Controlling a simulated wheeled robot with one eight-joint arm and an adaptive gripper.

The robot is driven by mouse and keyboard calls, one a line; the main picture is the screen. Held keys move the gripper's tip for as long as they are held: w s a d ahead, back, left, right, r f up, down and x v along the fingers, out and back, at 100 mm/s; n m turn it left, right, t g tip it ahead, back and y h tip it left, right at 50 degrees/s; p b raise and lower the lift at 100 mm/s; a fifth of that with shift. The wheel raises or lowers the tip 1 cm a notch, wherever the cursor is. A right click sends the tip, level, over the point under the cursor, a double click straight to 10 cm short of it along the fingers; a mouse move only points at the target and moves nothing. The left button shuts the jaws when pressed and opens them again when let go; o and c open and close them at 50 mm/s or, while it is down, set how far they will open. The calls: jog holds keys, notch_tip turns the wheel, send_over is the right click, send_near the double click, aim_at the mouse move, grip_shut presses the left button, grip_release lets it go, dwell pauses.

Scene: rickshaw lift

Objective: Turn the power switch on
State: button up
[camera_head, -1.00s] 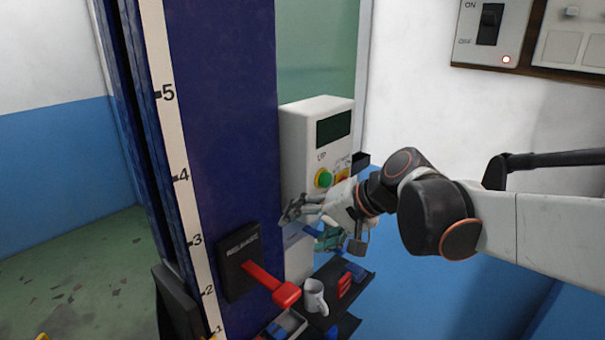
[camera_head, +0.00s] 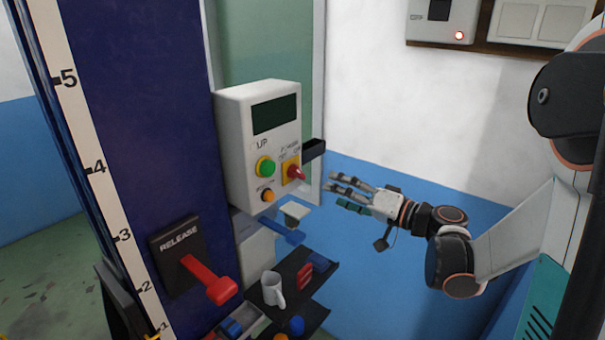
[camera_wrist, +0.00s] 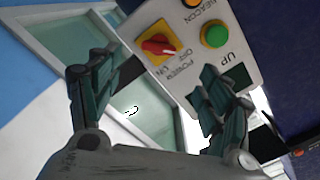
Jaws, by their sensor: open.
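The power switch (camera_head: 297,174) is a red rotary knob on a yellow plate, low on the right of the white control box (camera_head: 235,150). In the wrist view the knob (camera_wrist: 158,46) appears upside down with POWER, ON and OFF lettering around it. I cannot tell which position it is set to. My gripper (camera_head: 335,186) is open and empty, to the right of the box and apart from the knob. In the wrist view my fingers (camera_wrist: 160,72) stand wide apart, with the knob beyond them, between their tips in the picture.
A green button (camera_head: 265,167) and an orange button (camera_head: 267,196) sit beside the knob. A red RELEASE lever (camera_head: 210,280) juts from the blue column (camera_head: 140,110). A shelf below holds a mug (camera_head: 272,288). A wall switch panel (camera_head: 440,22) hangs at upper right.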

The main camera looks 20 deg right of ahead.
aim_at(302, 175)
jog(key=shift+t, duration=0.3)
jog(key=x, duration=1.3)
jog(key=shift+w+b, duration=0.25)
jog(key=shift+b, duration=0.15)
jog(key=shift+d, duration=0.1)
jog(key=c, duration=1.1)
